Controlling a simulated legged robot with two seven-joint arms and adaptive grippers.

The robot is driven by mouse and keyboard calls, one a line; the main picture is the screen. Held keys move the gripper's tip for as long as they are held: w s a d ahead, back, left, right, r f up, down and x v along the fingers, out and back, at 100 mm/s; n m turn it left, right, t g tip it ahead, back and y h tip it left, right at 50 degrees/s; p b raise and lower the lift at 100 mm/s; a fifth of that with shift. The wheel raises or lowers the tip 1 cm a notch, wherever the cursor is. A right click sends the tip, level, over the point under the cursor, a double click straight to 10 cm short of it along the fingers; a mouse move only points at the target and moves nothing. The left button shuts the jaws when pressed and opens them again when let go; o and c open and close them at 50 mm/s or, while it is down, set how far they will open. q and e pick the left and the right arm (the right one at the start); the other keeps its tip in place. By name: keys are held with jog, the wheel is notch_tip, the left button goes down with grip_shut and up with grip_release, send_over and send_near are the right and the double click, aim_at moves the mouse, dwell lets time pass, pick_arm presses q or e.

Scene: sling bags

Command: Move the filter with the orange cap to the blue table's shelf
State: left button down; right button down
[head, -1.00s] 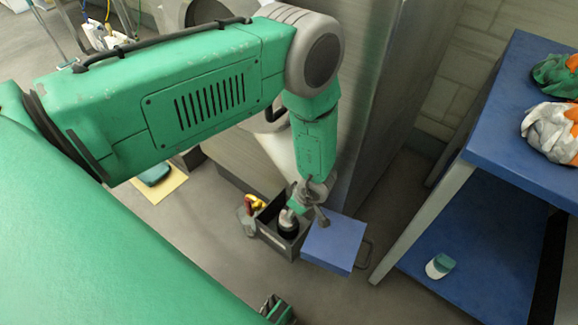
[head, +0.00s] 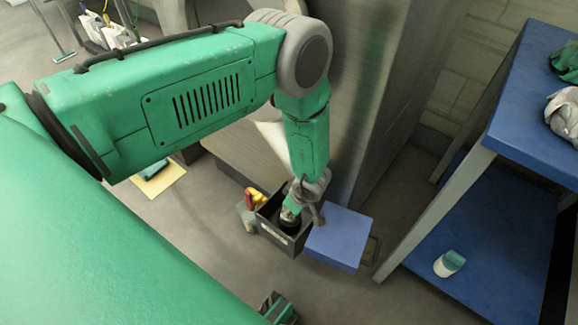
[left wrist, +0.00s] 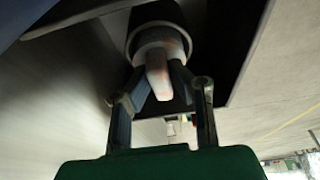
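A dark canister with a pale rim and a dull orange-pink cap, apparently the filter (left wrist: 160,42), stands in a dark grey bin (head: 270,236). My left gripper (head: 290,215) reaches down into the bin over it. In the left wrist view the left gripper's fingers (left wrist: 162,85) are apart on either side of the cap; firm contact cannot be made out. The blue table (head: 520,130) is at the right, and its lower blue shelf (head: 490,245) holds a white container with a teal cap (head: 449,263). My right gripper (head: 277,310) is partly visible at the bottom edge, its finger state unclear.
A blue-topped block (head: 338,240) stands right beside the bin. Red and yellow items (head: 253,198) are at the bin's left. Bags (head: 565,112) lie on the tabletop. A large metal cabinet (head: 375,100) stands behind my left arm. Much of the shelf is free.

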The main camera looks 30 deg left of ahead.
pick_arm(q)
jog(key=shift+r+p, duration=0.5)
jog(key=shift+r, duration=0.1)
jog(key=shift+r+p, duration=0.55)
jog(key=shift+r, duration=0.1)
jog(key=shift+r+p, duration=2.55)
jog(key=shift+r, duration=0.7)
notch_tip(320, 180, up, 4)
jog(key=p, duration=0.3)
